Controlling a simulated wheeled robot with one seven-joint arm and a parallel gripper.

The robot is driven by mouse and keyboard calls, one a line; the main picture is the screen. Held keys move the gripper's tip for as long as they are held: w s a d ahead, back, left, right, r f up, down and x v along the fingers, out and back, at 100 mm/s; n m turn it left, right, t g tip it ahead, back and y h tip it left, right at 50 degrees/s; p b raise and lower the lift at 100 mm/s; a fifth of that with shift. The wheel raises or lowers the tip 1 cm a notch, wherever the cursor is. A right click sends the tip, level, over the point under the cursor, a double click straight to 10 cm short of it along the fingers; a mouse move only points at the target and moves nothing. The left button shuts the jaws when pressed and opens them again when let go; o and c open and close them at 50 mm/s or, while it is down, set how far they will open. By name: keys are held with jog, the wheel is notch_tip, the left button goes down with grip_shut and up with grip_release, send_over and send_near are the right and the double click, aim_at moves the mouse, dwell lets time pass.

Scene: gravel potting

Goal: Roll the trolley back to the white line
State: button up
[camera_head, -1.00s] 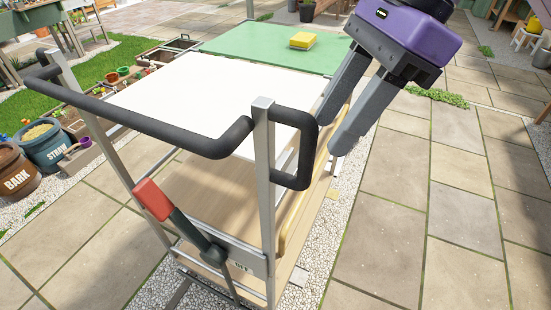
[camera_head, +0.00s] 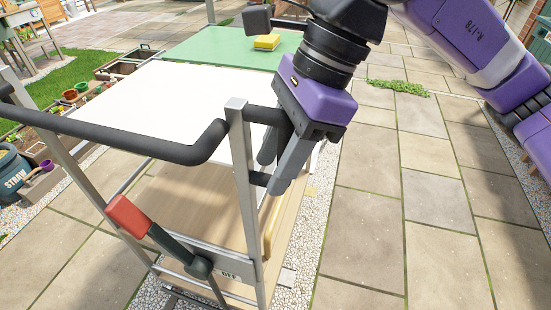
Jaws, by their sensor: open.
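The trolley (camera_head: 170,98) has a white top, a wooden lower shelf (camera_head: 190,190), grey metal posts and a black push bar (camera_head: 150,143). A black side loop handle (camera_head: 262,114) juts from its right post. My gripper (camera_head: 272,170) is open at this loop, with its fingers pointing down over the loop's outer upright. The fingers hide most of that upright, so I cannot tell whether they touch it. A lever with a red grip (camera_head: 128,215) sits low on the near end, by a plate that appears to read OFF (camera_head: 229,275). I cannot make out a white line.
A green tabletop (camera_head: 225,46) with a yellow block (camera_head: 267,42) adjoins the trolley's far end. Pale gravel (camera_head: 290,298) runs under and along the trolley. Planter boxes and a STRAW tub (camera_head: 12,172) stand at left. Paving (camera_head: 400,200) to the right is mostly clear.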

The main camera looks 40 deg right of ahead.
grip_shut()
dwell(1.4)
